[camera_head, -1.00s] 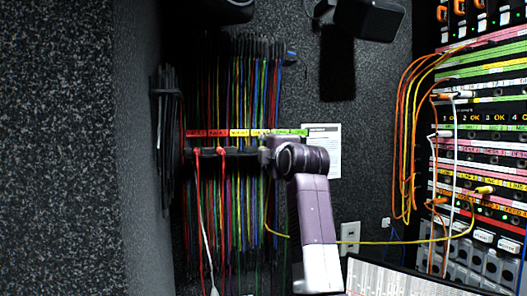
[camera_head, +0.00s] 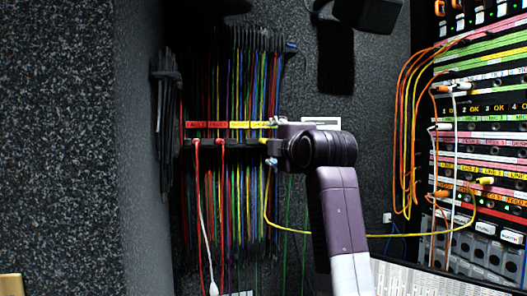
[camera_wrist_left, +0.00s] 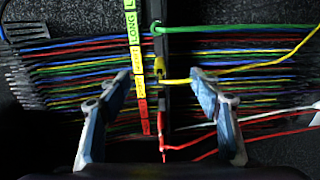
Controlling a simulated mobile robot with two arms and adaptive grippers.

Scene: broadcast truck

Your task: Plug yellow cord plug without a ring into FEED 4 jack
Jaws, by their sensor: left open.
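A yellow plug (camera_wrist_left: 158,66) sits in the dark bar of the cord rack (camera_wrist_left: 165,110), and its yellow cord (camera_wrist_left: 250,68) runs off to the right. In the head view this plug (camera_head: 264,141) is at the rack's right end. My left gripper (camera_head: 270,141) is open around it, and in the left wrist view its fingers (camera_wrist_left: 160,78) stand apart on either side. The yellow cord (camera_head: 380,236) loops right to another yellow plug (camera_head: 485,180) in the jack panel (camera_head: 490,150). I cannot pick out a ring or the FEED 4 label. My right gripper is not in view.
Red plugs (camera_head: 222,142) with hanging red cords are in the same rack to the left. Many coloured cords hang close behind. Orange and white cords (camera_head: 405,140) loop across the panel's left side. A pale panel (camera_head: 430,278) lies at the lower right.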

